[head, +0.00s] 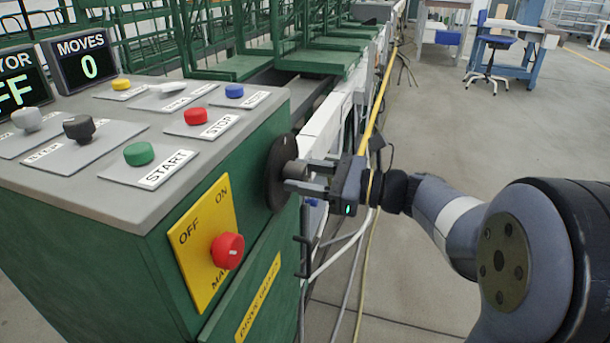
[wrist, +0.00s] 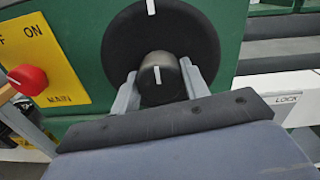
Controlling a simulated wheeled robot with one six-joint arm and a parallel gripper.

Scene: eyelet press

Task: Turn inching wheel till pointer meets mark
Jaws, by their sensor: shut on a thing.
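The inching wheel (head: 294,170) is a grey-black round knob standing out from a black disc (head: 276,172) on the green cabinet's right side. In the wrist view the knob (wrist: 152,92) has a short white line, the pointer (wrist: 157,75), on its face, nearly upright. A white mark (wrist: 151,7) sits at the top edge of the disc (wrist: 115,45), above and slightly left of the pointer. My gripper (head: 305,178) is shut on the knob, one finger on each side, also in the wrist view (wrist: 160,88). The fingers and palm hide the knob's lower part.
A red main switch (head: 228,250) on a yellow plate sits left of the wheel. The cabinet top carries several buttons and a display (head: 84,62) reading MOVES 0. Cables (head: 368,130) hang behind my gripper. Open floor (head: 450,110) lies to the right.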

